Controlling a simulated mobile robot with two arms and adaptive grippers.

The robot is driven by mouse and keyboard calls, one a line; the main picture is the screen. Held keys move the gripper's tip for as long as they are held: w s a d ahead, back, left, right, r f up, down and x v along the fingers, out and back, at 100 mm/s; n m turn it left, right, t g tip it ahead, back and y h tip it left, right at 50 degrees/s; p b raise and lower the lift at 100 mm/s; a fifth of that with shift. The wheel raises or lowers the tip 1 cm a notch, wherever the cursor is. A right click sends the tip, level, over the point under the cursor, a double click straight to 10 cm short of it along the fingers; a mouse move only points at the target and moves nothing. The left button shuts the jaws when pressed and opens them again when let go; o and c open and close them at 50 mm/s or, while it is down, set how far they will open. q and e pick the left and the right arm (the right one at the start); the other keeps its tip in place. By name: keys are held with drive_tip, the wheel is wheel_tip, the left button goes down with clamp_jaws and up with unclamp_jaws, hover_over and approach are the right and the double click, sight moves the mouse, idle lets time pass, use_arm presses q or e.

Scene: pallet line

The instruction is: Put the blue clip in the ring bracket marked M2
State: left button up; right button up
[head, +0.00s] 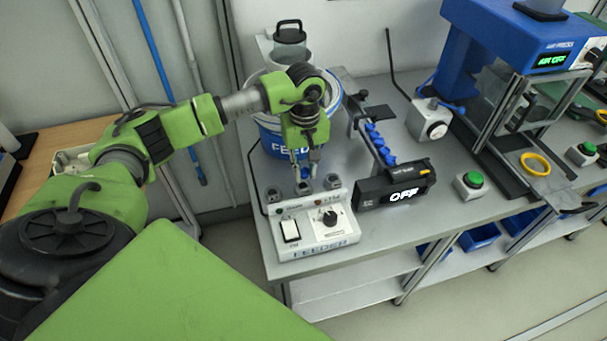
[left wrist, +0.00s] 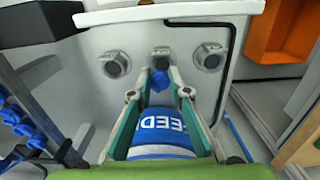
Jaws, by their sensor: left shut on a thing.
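My left gripper (head: 305,176) points down over the white feeder control box (head: 318,243). In the left wrist view its fingers (left wrist: 172,80) are closed on a small blue clip (left wrist: 160,82). Three round grey ring brackets sit along the box: one at the left (head: 272,195), one in the middle (head: 303,187) and one at the right (head: 333,181). The clip is close to the middle bracket, which also shows in the left wrist view (left wrist: 161,53). I cannot tell whether the clip touches it. The M2 marking is not legible. My right gripper is not in view.
The blue feeder bowl (head: 270,143) stands right behind the box. A rail with several blue clips (head: 378,142) and a black OFF display (head: 395,188) stand to the right. A blue press (head: 500,40) is farther right. The grey bench (head: 410,229) is clear in front of the display.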

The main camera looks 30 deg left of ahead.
sight(303, 172)
use_arm(q)
wheel_tip(303, 172, down, 3)
drive_tip(key=shift+s+a+r, duration=0.1)
drive_tip(key=shift+s+r, duration=0.05)
drive_tip(key=shift+r, duration=0.05)
drive_tip(key=shift+f+p, duration=0.3)
drive_tip(key=shift+f, duration=0.05)
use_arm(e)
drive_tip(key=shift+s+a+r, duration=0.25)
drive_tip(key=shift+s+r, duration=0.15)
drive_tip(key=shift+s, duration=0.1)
use_arm(q)
drive_tip(key=shift+f, duration=0.15)
drive_tip(key=o, duration=0.8)
wheel_tip(303, 172, up, 12)
drive_tip(key=b, duration=0.2)
drive_tip(key=shift+b, duration=0.4)
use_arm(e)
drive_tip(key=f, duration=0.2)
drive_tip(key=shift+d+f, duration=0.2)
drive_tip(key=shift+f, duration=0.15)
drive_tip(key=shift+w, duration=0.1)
